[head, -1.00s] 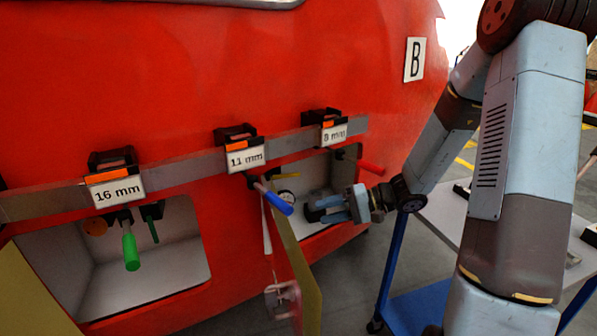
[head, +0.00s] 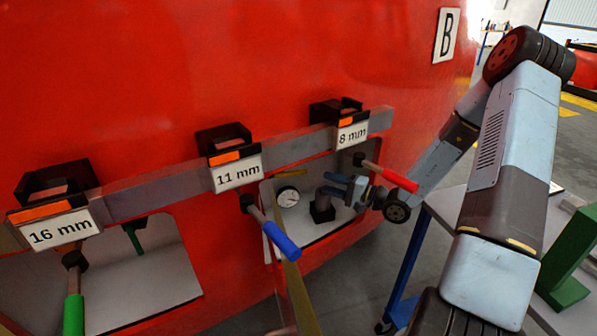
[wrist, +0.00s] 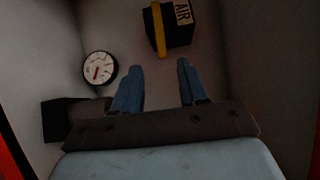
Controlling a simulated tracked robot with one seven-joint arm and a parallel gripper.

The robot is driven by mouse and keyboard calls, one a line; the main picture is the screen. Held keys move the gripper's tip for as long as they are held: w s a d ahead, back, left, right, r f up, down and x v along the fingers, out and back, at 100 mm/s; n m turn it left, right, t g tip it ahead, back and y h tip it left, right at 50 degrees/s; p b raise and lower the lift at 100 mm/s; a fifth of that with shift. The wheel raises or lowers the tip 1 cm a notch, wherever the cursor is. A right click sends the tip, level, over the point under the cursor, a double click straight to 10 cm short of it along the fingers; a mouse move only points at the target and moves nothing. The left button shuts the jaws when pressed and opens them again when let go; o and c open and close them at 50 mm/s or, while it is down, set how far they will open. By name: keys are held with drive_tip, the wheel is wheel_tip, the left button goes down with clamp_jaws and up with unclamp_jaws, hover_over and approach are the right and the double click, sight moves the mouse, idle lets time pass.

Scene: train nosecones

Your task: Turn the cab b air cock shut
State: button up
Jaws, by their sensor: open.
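The air cock is a black block labelled AIR with a yellow lever (wrist: 158,28), at the top of the wrist view inside a pale recess. The lever lies along the block, nearly upright in that picture. In the head view a yellow bar (head: 289,174), likely this lever, shows at the recess's upper left. My gripper (wrist: 157,72) is open and empty, its two blue fingers apart and pointing towards the block, short of the lever. The head view shows my gripper (head: 332,184) inside the recess. A B plate (head: 446,36) is on the red nosecone.
A round gauge (wrist: 100,67) sits left of my fingers, with a dark block (wrist: 62,120) below it. Red (head: 390,178), blue (head: 281,240) and green (head: 74,312) handles project near the recesses. A yellowish door edge (head: 296,298) stands out below the gauge. A trolley (head: 432,210) is at right.

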sight(301, 174)
drive_tip(key=x, duration=1.1)
drive_tip(key=shift+w+a, duration=0.3)
clamp_jaws()
drive_tip(key=shift+d, duration=0.1)
